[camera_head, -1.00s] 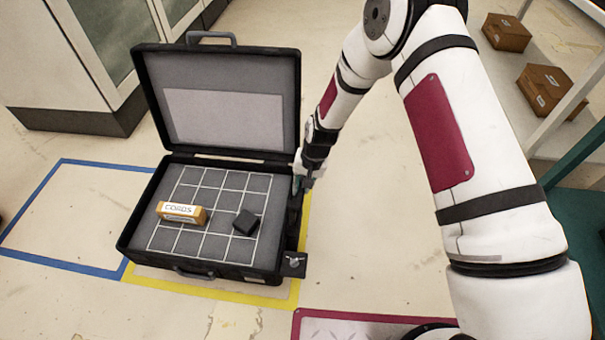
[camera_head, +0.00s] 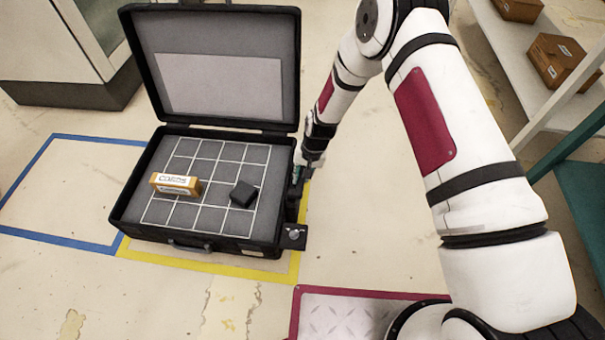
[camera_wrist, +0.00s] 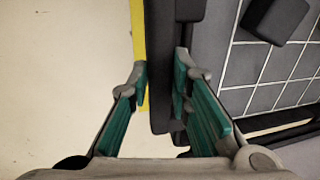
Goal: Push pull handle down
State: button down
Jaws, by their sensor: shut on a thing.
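The open black case (camera_head: 190,247) lies on the floor with its lid (camera_head: 215,28) standing up. A dark bar, which looks like the pull handle (camera_wrist: 158,100), runs along the case's outer side in the wrist view. My gripper (camera_head: 300,177) is low at the case's right side. In the wrist view my gripper (camera_wrist: 160,82) has one teal-padded finger on each side of the bar and is shut on it. In the head view the bar is mostly hidden by the gripper and is too small to judge its tilt.
An orange labelled box (camera_head: 175,184) and a small black block (camera_head: 243,194) rest on the case's grid floor. A small dark fitting (camera_head: 293,236) juts from the front right corner. Clear floor (camera_head: 365,215) lies right of the case. A shelf (camera_head: 515,60) stands at the far right.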

jog(key=c, duration=1.5)
grip_release()
jog(key=shift+f, duration=0.25)
jog(key=shift+o, duration=0.2)
jog(key=shift+r, duration=0.1)
notch_tip(320, 180, up, 12)
jog(key=d, duration=0.2)
jog(key=shift+d, duration=0.2)
